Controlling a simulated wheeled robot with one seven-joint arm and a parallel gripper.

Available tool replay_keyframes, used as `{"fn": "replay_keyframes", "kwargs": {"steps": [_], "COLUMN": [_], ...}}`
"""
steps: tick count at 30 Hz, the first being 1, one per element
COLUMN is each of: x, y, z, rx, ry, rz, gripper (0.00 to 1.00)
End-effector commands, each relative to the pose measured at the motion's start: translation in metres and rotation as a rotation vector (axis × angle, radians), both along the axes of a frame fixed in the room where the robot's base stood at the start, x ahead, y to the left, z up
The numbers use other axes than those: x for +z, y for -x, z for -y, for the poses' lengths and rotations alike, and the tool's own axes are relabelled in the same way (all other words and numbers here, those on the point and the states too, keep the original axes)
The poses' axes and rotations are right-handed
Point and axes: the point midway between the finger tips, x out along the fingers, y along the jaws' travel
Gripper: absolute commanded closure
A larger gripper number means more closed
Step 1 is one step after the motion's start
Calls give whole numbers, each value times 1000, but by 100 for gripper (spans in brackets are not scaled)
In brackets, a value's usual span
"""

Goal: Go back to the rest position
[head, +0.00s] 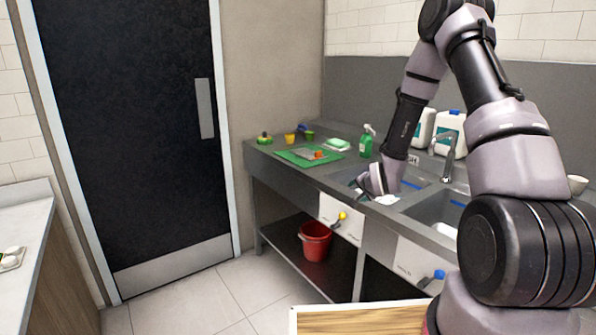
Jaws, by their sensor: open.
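My gripper (366,190) is at the end of my arm, low over the left sink basin (412,184) near the counter's front edge. It is small in the picture and its fingers are hard to make out, but it is open. A small white thing (388,200) shows just below and right of it; I cannot tell what it is or whether it touches the gripper.
The counter holds a green board (296,159), a green bottle (366,141), white jugs (450,129) and a faucet (447,152). A red bucket (315,240) stands on the lower shelf. A wooden-topped surface (360,320) is at the bottom. Floor is clear before the dark door (130,130).

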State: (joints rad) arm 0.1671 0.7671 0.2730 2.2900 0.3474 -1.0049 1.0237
Motion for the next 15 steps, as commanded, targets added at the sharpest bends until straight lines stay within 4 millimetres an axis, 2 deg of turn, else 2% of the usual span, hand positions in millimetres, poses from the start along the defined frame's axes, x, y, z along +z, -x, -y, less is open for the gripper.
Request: {"fn": "replay_keyframes", "kwargs": {"steps": [1, 8, 11, 15], "x": [27, 120, 158, 209], "y": [-2, 20, 39, 73], "z": [3, 14, 17, 21], "rx": [13, 78, 106, 145], "ry": [30, 151, 195, 247], "rz": [1, -64, -92, -130], "gripper": [33, 33, 33, 33]}}
